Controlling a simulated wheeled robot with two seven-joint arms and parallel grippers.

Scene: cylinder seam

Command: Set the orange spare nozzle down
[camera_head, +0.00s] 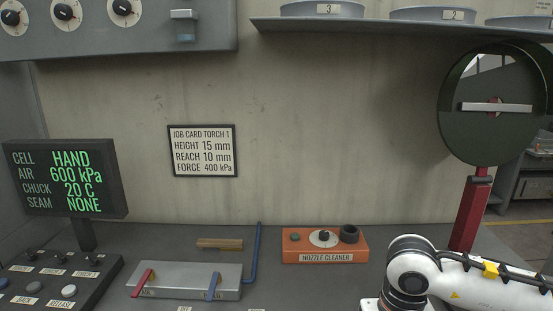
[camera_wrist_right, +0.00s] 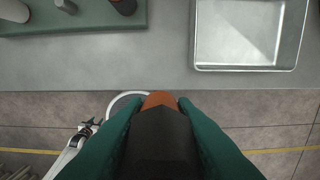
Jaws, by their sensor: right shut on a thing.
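My right gripper (camera_wrist_right: 158,112) shows in the right wrist view, its two green fingers coming up from the bottom edge. It is shut on the orange spare nozzle (camera_wrist_right: 158,99). Only the orange end shows, just beyond a dark part between the fingers; the rest is hidden. The nozzle appears over the floor, just outside the bench edge. In the head view neither gripper shows; only a white link of my right arm is at the lower right.
In the right wrist view an empty metal tray (camera_wrist_right: 301,40) sits at the upper right of the grey bench (camera_wrist_right: 170,60). A green holder (camera_wrist_right: 90,20) with several parts is at upper left. The head view shows the nozzle cleaner (camera_head: 300,257), a grey block (camera_head: 190,282) and a display (camera_head: 118,180).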

